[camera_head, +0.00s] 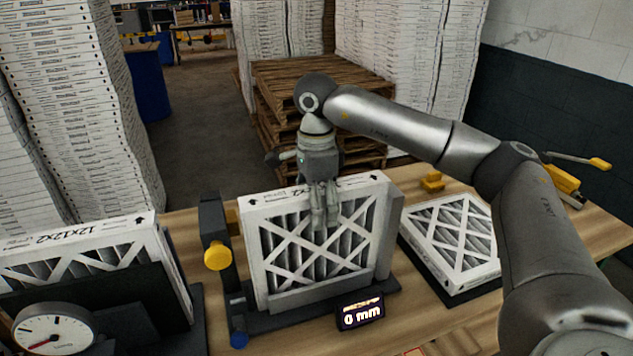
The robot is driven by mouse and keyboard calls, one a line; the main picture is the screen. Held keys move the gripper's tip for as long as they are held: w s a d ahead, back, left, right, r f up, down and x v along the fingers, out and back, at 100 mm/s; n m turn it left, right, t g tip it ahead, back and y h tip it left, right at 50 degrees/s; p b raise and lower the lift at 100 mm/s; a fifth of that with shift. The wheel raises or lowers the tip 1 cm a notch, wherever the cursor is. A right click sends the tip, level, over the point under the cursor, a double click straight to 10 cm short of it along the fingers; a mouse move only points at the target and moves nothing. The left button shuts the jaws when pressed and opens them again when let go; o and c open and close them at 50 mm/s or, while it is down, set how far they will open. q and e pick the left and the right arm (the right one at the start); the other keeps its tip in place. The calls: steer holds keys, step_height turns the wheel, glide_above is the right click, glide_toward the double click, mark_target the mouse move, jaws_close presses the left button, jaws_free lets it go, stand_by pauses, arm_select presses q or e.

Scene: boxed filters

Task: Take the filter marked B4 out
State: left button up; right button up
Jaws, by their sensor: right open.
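A white-framed pleated filter (315,287) stands upright in a dark fixture (225,262) in the middle of the table. A second filter (75,240), printed 12x12x2, stands at the left behind a dark panel. A third filter (452,237) lies on a dark base at the right. I cannot read a B4 mark on any of them. My right gripper (324,222) points down at the top edge of the middle filter, its open fingers overlapping the frame and upper face in the view. I cannot tell whether they touch it. My left gripper is not in view.
A display (361,312) reading 0 mm sits before the middle filter. A yellow knob (217,256) is on the fixture's left post. A round dial gauge (53,329) stands front left. Stacked pallets (290,85) and tall white stacks stand behind the wooden table (420,325).

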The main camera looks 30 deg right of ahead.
steer(key=shift+f, duration=0.7)
steer(key=c, duration=1.2)
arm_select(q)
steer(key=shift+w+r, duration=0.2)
arm_select(e)
steer(key=shift+o, duration=0.2)
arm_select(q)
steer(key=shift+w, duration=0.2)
arm_select(e)
steer(key=shift+a+r, duration=0.15)
steer(key=shift+a, duration=0.2)
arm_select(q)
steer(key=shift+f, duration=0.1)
